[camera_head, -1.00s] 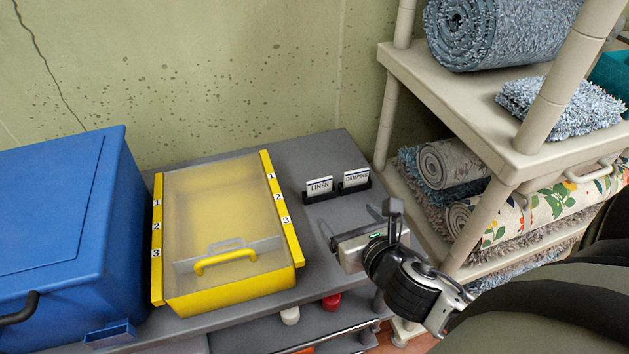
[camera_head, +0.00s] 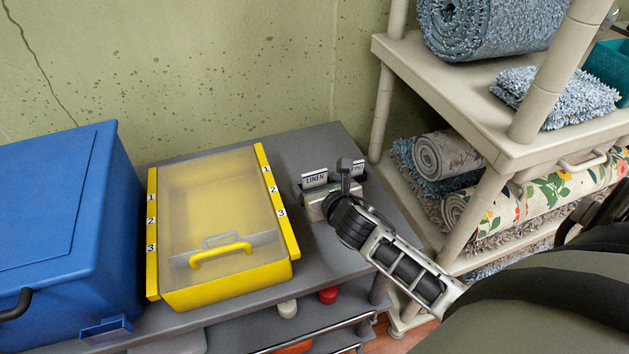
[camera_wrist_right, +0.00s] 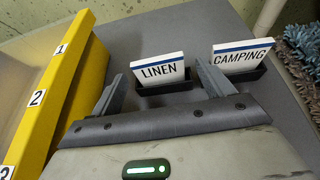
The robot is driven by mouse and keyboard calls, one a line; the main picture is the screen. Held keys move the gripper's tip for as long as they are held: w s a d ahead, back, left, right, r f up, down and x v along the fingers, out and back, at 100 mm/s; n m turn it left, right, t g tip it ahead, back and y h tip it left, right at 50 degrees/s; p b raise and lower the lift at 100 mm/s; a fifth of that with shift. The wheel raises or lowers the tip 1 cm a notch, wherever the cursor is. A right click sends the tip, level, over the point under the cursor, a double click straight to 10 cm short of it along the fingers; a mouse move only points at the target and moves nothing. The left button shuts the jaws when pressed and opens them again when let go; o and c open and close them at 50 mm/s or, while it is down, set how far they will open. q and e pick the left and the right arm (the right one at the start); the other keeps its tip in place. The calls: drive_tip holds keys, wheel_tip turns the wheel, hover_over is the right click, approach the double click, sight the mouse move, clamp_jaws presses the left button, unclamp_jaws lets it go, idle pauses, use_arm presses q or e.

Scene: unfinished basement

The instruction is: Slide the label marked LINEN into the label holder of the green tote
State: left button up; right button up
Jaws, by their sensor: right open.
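The white LINEN label (camera_head: 314,178) with a blue top stripe stands upright in a small dark stand on the grey bench top. It shows clearly in the right wrist view (camera_wrist_right: 158,71). My right gripper (camera_wrist_right: 163,88) is open and empty, with its fingers toward either side of the LINEN label and the label just beyond the tips. In the head view my right gripper (camera_head: 328,182) partly covers the stands. The CAMPING label (camera_wrist_right: 241,56) stands in its own stand to the right. I see no clearly green tote or its label holder. My left gripper is out of view.
A yellow bin (camera_head: 225,286) with a clear lid and numbered edges stands left of the labels. A blue tote (camera_head: 45,215) with a front holder (camera_head: 106,329) is farther left. A shelf rack (camera_head: 470,100) with rugs and a partly visible teal container (camera_head: 609,72) stands right.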

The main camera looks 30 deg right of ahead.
drive_tip(key=shift+c, duration=0.3)
drive_tip(key=c, duration=1)
